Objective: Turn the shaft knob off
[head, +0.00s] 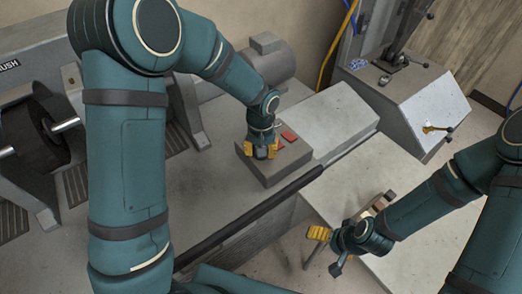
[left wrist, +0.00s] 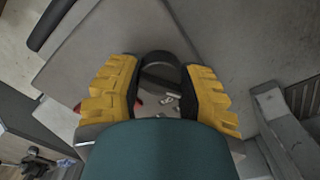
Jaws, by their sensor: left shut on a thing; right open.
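My left gripper (head: 262,152) is low over the small grey control box (head: 283,166). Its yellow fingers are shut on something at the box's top. In the left wrist view the left gripper (left wrist: 160,85) has a dark, rounded piece (left wrist: 159,57) between its fingers. This looks like the shaft knob, but its base and markings are mostly hidden. A red part (head: 289,136) is on the box just right of the fingers. My right gripper (head: 327,248) is open and empty, away from the box at the lower right.
A grey motor (head: 270,62) stands behind the control box. A long black bar (head: 245,222) runs along the bench front. A dark brush wheel (head: 35,130) is at the left. A sloped grey machine (head: 408,105) stands at the right.

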